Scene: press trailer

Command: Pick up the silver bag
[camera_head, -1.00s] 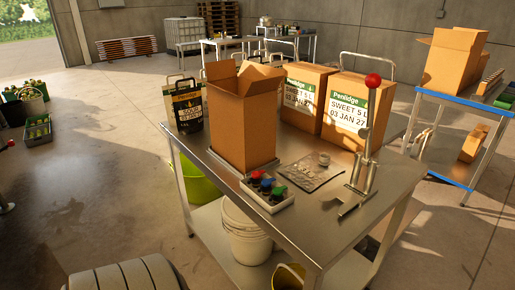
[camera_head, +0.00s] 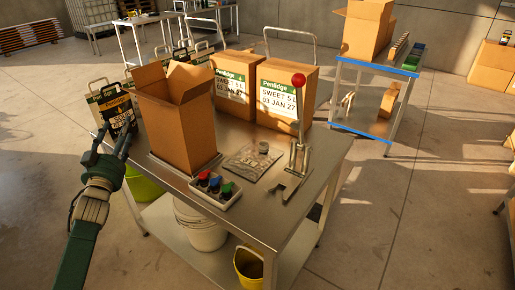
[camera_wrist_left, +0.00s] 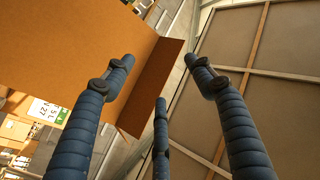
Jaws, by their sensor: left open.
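A flat silver bag (camera_head: 248,163) with a pale round cap lies on the steel table (camera_head: 262,208), right of the tall open cardboard box (camera_head: 178,125). My left gripper (camera_head: 112,140) is open and empty at the table's left side, in front of the dark carrier bags. The box stands between it and the silver bag. In the left wrist view its spread fingers (camera_wrist_left: 160,75) show with cardboard behind them, and the silver bag cannot be made out. My right gripper is in neither view.
A small tray (camera_head: 215,188) with coloured caps sits in front of the silver bag. A lever press (camera_head: 297,150) with a red knob stands to its right, and labelled boxes (camera_head: 285,92) stand behind. The table's front right corner is clear.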

